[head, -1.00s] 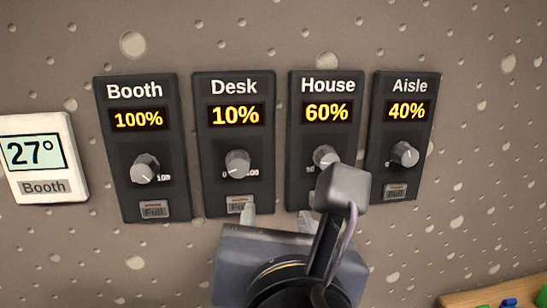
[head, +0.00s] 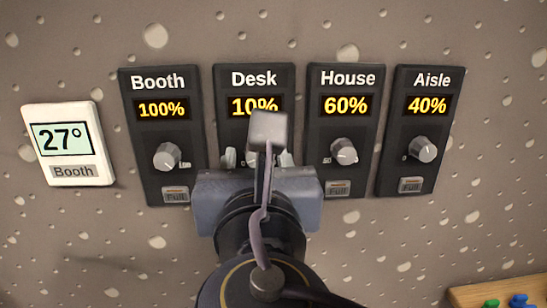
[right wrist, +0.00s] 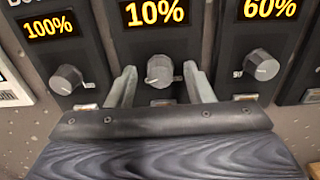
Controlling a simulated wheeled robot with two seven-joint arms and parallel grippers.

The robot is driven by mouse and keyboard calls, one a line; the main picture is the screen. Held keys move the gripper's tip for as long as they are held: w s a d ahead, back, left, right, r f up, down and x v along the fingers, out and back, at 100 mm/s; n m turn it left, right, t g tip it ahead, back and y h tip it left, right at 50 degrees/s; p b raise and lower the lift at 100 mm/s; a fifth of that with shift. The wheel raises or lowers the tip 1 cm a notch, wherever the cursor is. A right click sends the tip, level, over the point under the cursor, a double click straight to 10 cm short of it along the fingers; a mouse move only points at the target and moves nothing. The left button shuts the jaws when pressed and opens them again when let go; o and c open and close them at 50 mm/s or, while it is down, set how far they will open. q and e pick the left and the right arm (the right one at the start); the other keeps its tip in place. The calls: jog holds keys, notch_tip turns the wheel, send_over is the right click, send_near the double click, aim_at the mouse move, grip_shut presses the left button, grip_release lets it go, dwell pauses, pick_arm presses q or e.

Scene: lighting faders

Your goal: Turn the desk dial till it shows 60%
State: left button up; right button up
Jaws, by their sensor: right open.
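The Desk panel (head: 281,82) is a dark wall plate with a yellow readout of 10%, partly covered by my wrist in the head view. Its grey dial (right wrist: 159,71) shows in the right wrist view, between and just beyond the fingertips of my right gripper (right wrist: 161,80). In the head view the dial is hidden behind my right gripper (head: 257,158). The right gripper is open, with one finger on each side of the dial and visible gaps to it. My left gripper is not in view.
The Booth panel (head: 150,90) reads 100%, the House panel (head: 362,84) 60% and the Aisle panel (head: 446,88) 40%, each with its own dial and Full button. A white thermostat (head: 90,110) hangs at the left. A wooden surface (head: 470,297) shows at lower right.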

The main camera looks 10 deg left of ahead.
jog(key=c, duration=1)
